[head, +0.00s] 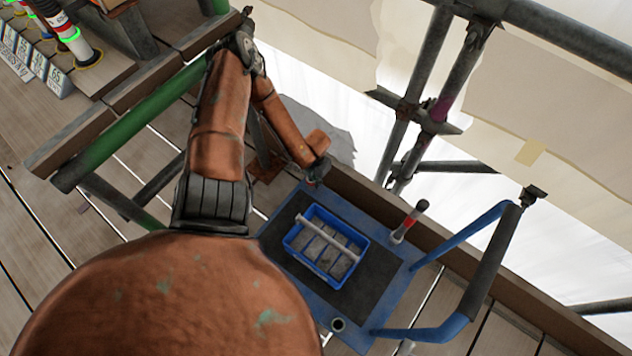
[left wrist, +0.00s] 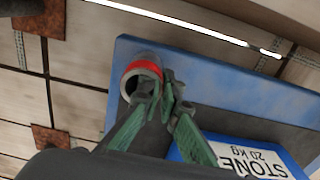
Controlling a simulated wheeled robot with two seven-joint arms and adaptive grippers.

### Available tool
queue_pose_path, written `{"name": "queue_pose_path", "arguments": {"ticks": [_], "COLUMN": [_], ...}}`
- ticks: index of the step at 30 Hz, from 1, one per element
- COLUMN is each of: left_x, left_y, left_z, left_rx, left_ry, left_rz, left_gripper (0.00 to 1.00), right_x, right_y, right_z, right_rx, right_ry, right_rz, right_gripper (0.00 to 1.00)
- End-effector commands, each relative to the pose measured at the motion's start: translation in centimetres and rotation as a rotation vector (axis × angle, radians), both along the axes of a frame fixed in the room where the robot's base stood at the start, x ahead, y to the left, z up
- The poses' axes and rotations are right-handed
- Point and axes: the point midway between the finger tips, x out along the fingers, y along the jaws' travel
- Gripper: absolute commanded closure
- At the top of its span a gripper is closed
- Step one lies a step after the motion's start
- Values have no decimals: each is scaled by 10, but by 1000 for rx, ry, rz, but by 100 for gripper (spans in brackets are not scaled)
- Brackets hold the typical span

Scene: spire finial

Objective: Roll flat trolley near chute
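The flat trolley (head: 392,329) stands on the plank floor, a blue platform with a dark mat and a blue push handle (head: 495,255) at its right end. My left gripper (head: 318,172) is at the trolley's upper left corner. In the left wrist view its green fingers (left wrist: 166,98) converge beside a grey tube with a red band (left wrist: 143,68), at the platform's corner. Whether they hold the tube or its rim is unclear. A blue crate (head: 303,267) of grey blocks rides on the mat. Its STONE 20 kg label (left wrist: 252,163) shows. No chute is identifiable. My right gripper is out of view.
A wooden edge board (head: 368,200) runs close along the trolley's upper side, with scaffold poles (head: 425,110) and pale sheeting beyond. A green rail (head: 135,125) and wooden bench are at upper left. Bare planks (head: 50,230) lie at left.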

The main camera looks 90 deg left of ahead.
Motion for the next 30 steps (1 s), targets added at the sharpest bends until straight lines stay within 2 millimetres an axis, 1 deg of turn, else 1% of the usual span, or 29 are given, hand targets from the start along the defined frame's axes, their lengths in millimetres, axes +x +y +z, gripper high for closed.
{"name": "queue_pose_path", "arguments": {"ticks": [21, 25, 30], "left_x": [0, 6, 21], "left_y": [0, -5, -18], "left_z": [0, -1, -1], "left_rx": [1, 0, -3], "left_ry": [2, 1, -2], "left_rz": [0, 0, -3], "left_gripper": [100, 100, 100], "right_x": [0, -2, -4], "right_y": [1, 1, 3], "right_z": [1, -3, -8], "right_rx": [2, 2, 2], "right_ry": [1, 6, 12], "right_rz": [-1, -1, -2], "right_gripper": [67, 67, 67]}}
